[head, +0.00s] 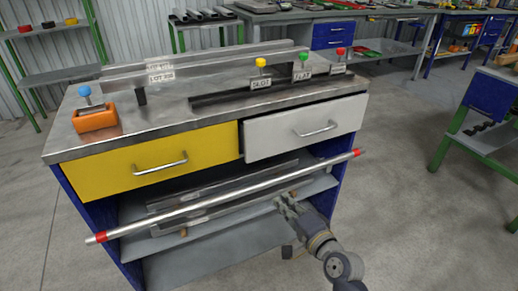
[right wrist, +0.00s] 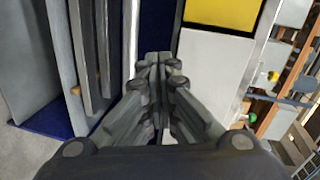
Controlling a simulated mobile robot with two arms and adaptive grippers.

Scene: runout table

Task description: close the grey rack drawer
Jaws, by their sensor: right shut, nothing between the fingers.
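The grey drawer (head: 305,127) is on the right under the bench top. It stands a little out, with a dark gap along its top and left edge, and has a bar handle (head: 317,130). A pale drawer front (right wrist: 205,75) shows in the right wrist view, close beyond the fingers. My right gripper (head: 284,203) is below the grey drawer, in front of the lower shelves. Its fingers (right wrist: 161,65) are shut and empty. Contact with the drawer cannot be told. My left gripper is not in view.
The yellow drawer (head: 150,160) on the left looks shut. A long metal rod with red ends (head: 225,195) crosses in front of the shelves, just above my right gripper.

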